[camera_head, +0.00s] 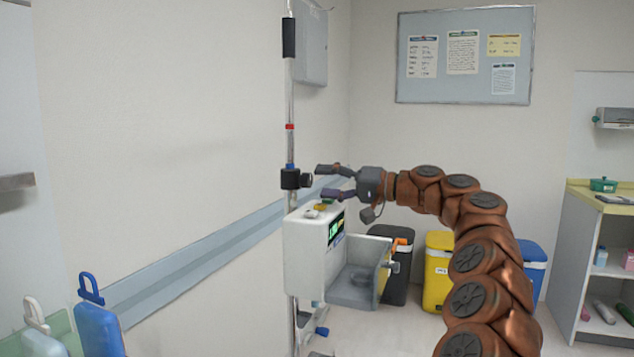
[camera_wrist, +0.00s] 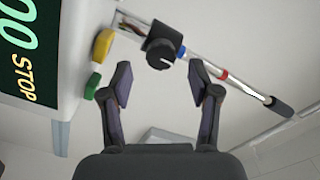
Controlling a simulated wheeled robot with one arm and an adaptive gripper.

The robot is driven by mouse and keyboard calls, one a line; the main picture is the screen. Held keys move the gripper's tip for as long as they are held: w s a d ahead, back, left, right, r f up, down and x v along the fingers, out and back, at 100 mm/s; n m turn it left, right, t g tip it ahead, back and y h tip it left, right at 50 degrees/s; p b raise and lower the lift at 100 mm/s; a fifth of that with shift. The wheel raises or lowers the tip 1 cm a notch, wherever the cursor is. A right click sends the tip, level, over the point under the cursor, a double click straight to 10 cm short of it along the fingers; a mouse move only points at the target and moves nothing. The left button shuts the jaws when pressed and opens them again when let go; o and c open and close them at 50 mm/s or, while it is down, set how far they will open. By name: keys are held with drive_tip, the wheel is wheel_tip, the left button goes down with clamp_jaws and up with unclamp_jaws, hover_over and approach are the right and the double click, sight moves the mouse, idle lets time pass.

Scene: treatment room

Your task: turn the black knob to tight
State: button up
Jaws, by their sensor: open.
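The black knob (camera_wrist: 161,54) sits on a black clamp on the metal pole, with a light mark on its face. In the head view the black clamp and knob (camera_head: 295,179) are on the pole above the white pump. My gripper (camera_head: 329,181) is open, its fingers pointing left toward the knob. In the wrist view my gripper (camera_wrist: 160,84) has its fingertips spread on either side of the knob's line, with the knob ahead between and slightly beyond them. No finger visibly touches the knob. Whether the knob is tight cannot be told.
The white pump (camera_head: 304,243) with a lit screen and an open tray hangs on the pole (camera_head: 290,100) just below. Yellow and green buttons (camera_wrist: 101,46) lie near the left finger. The wall is close behind. Bins (camera_head: 438,268) stand on the floor beyond.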

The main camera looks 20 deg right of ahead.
drive_tip(key=v, duration=0.8)
drive_tip(key=shift+s+d, duration=0.25)
drive_tip(key=shift+r, duration=0.1)
